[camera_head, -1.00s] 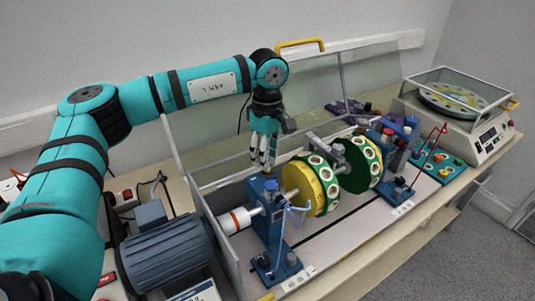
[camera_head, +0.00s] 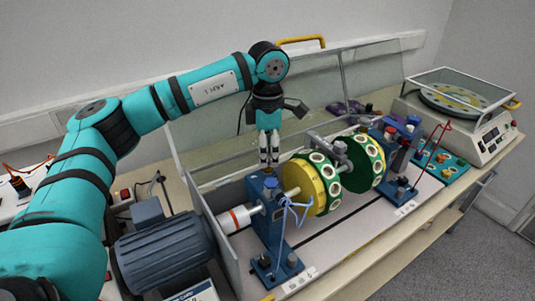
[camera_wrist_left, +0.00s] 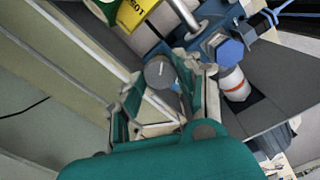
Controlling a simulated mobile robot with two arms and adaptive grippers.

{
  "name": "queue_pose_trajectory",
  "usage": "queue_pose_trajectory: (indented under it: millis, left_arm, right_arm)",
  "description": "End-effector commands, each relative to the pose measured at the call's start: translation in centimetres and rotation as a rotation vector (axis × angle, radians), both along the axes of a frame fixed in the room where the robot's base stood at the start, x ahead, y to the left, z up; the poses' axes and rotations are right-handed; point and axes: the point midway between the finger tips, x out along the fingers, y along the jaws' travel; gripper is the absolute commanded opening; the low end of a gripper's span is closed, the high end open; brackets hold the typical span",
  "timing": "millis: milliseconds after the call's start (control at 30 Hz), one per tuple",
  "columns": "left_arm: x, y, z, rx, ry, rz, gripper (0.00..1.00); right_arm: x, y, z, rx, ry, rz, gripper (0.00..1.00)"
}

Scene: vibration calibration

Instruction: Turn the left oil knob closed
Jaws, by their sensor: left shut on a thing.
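The left oil knob (camera_wrist_left: 160,73) is a grey round cap with a pale mark on top, seen between my left fingers in the left wrist view. It sits beside the blue bearing stand (camera_head: 270,222), near the stand's blue hexagonal cap (camera_wrist_left: 230,51). My left gripper (camera_head: 268,162) points down behind the stand's top in the head view. Its fingers (camera_wrist_left: 171,86) are shut on the knob in the left wrist view. In the head view the fingers and stand hide most of the knob. My right gripper is not in view.
The yellow and green rotor disc (camera_head: 309,187) stands just right of the left stand. A blue motor (camera_head: 165,252) is to the left. Raised clear cover panels (camera_head: 215,150) stand behind my gripper. A blue cable (camera_head: 293,210) hangs at the stand's front.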

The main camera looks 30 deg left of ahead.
Motion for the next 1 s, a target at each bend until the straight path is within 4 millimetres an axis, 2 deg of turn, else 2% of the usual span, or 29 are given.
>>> queue_pose_trajectory:
  millis: [600,1000]
  left_arm:
    - [0.08,-0.01,0.1,-0.002,-0.004,0.57,0.02]
    - [0.08,-0.02,0.16,-0.002,-0.003,0.805,0.02]
  right_arm:
    - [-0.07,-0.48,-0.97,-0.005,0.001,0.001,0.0]
    - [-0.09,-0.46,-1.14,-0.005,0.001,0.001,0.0]
